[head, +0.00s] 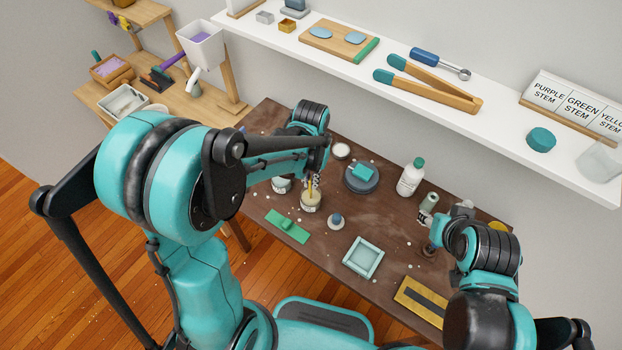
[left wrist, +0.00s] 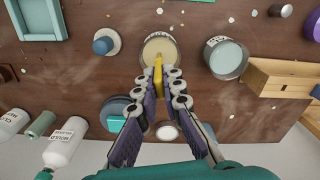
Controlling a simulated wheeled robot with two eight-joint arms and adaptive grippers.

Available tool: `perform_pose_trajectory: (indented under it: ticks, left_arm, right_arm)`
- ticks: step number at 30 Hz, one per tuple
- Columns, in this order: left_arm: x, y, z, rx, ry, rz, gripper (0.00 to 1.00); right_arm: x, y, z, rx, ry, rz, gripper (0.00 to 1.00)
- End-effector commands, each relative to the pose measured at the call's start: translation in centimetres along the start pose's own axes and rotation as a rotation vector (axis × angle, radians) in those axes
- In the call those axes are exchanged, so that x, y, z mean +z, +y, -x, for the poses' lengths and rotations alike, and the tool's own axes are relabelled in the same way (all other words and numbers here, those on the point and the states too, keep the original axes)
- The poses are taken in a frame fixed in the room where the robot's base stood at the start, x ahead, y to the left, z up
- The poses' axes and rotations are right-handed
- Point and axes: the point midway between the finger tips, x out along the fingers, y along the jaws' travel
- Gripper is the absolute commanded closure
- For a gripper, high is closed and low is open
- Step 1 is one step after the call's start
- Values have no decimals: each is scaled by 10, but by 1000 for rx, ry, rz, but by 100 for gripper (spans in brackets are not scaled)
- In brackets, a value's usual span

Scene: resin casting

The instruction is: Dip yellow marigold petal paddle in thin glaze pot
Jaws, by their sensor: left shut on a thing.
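My left gripper (head: 314,181) is shut on the yellow petal paddle (left wrist: 158,74). In the left wrist view the fingertips (left wrist: 161,84) close around it, and its yellow end reaches over the near rim of a small pot of cream liquid (left wrist: 157,44). The same cream pot (head: 311,204) stands below the gripper in the head view. I cannot tell whether the paddle's end is in the liquid or just above it. A second pot (left wrist: 226,57) with pale grey-blue liquid stands beside it. My right gripper (head: 436,238) is at the table's right side; its fingers are unclear.
A green block (head: 288,226), a blue-knobbed piece (head: 336,221) and a pale square mould (head: 363,257) lie in front. A dark round stand (head: 361,179) and white bottle (head: 411,177) stand behind. A wooden box (left wrist: 272,78) is near the second pot.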

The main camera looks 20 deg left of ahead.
Motion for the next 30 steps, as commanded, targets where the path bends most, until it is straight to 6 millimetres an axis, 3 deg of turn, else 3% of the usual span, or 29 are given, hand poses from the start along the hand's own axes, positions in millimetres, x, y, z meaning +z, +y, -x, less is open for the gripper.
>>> perform_pose_trajectory:
  ticks: [5,24,30]
  left_arm:
    - [0,0,5,0,0,0,100]
    - [0,0,52,0,0,0,100]
    - [0,0,54,0,0,0,100]
  right_arm:
    - [-2,0,3,0,0,0,60]
    - [-23,0,32,0,0,0,60]
    - [-23,0,33,0,0,0,60]
